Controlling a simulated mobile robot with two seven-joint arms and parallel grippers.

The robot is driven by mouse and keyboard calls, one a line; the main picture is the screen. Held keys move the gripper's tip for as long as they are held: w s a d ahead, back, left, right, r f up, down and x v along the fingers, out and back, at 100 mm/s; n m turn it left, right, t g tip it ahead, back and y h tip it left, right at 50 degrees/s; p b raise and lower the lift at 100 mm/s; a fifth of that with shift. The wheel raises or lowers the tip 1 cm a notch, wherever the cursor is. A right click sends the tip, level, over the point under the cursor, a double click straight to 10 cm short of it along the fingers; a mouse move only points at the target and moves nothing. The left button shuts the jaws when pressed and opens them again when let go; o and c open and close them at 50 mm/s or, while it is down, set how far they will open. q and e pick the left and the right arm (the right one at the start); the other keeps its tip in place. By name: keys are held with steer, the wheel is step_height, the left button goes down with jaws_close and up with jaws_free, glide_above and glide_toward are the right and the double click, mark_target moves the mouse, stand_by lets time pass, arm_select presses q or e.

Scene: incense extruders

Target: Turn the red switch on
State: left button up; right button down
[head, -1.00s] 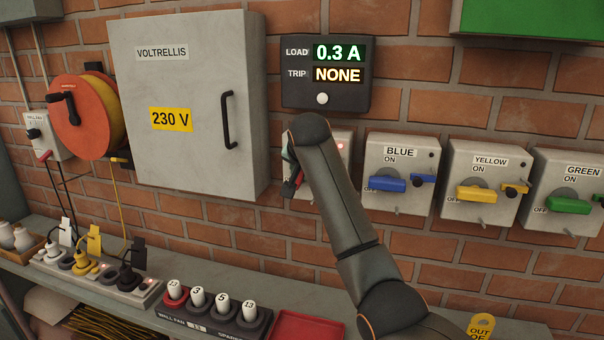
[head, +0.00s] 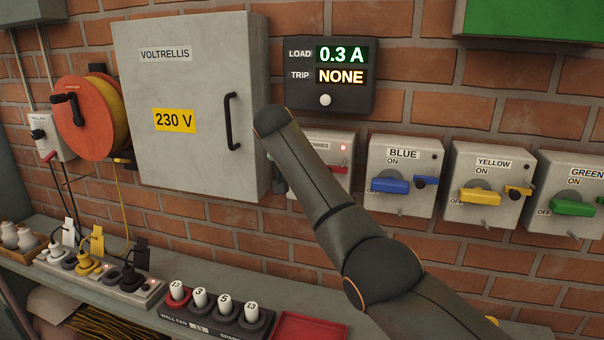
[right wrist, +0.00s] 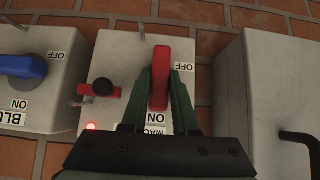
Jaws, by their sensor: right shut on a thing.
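The red switch is a grey box (right wrist: 122,55) with a red handle (right wrist: 158,70). In the upside-down right wrist view the handle stands upright, beside the OFF label and at right angles to the blue one. My right gripper (right wrist: 160,85) is shut on this handle, a finger on each side. A red latch (right wrist: 108,92) with a black knob is beside it, and a red lamp is lit (right wrist: 92,126). In the head view my right arm covers the handle and gripper; part of the box (head: 322,143) shows behind it. My left gripper is not in view.
The blue (head: 400,185), yellow (head: 480,197) and green (head: 572,207) switches stand in a row to the right, handles roughly level. The grey cabinet (head: 190,100) is close on the left. The display (head: 330,75) above reads 0.3 A, trip NONE.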

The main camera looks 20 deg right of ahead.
steer(key=shift+f, duration=0.1)
steer(key=c, duration=0.7)
jaws_free()
steer(key=shift+a, duration=0.1)
steer(key=b+v, duration=0.3)
steer(key=v, duration=0.9)
steer(key=shift+s+r, duration=0.15)
steer(key=shift+r, duration=0.1)
steer(key=shift+f, duration=0.1)
